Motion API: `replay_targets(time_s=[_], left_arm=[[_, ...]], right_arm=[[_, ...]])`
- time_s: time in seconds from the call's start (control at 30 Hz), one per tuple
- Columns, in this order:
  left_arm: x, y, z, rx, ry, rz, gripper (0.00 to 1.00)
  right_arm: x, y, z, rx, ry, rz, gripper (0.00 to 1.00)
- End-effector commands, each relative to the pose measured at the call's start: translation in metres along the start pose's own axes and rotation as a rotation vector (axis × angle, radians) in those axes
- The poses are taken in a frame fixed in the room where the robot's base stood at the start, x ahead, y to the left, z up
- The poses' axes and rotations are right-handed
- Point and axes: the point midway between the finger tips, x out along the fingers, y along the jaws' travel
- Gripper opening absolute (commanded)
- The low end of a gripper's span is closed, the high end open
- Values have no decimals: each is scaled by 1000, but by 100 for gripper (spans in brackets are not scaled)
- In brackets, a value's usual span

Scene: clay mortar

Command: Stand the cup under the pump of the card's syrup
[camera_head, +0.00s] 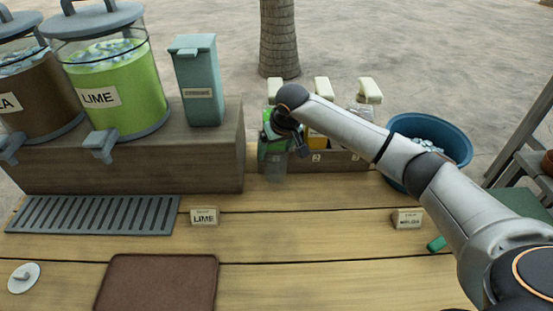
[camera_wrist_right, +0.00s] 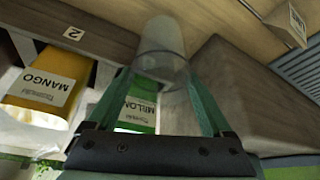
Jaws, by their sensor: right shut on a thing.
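A clear cup (camera_head: 274,167) stands in front of the left end of the syrup rack, partly under my right gripper (camera_head: 285,140). In the right wrist view the cup (camera_wrist_right: 162,42) is between the green fingers of my right gripper (camera_wrist_right: 160,75), which is shut on it. Behind it is the green melon bottle (camera_wrist_right: 138,117), its label partly hidden. The yellow mango bottle (camera_wrist_right: 45,80) is beside it. In the head view three pale pump heads show, the left one (camera_head: 274,88) above the green bottle. A card (camera_head: 408,220) stands at right, its print too small to read. My left gripper is not in view.
A LIME card (camera_head: 204,217) stands near the drip grate (camera_head: 90,214). A wooden riser (camera_head: 130,160) with drink dispensers is left of the rack. A blue tub (camera_head: 455,145) is at right. A brown tray (camera_head: 157,285) lies in front. The middle counter is clear.

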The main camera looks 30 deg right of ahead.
Motion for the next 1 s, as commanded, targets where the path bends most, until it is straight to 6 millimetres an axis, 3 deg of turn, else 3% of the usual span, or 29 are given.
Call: replay_targets(time_s=[0.33, 0.73, 0.77, 0.87, 1.0], left_arm=[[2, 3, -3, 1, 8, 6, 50], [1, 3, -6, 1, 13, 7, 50], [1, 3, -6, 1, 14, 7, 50], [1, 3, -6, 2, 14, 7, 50], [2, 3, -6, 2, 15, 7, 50]], right_arm=[[36, 5, 9, -1, 1, 0, 4], [40, 4, 12, -1, 0, -1, 4], [40, 4, 12, -1, 1, -1, 88], [40, 4, 11, -1, 1, -1, 99], [40, 4, 11, -1, 1, 0, 100]])
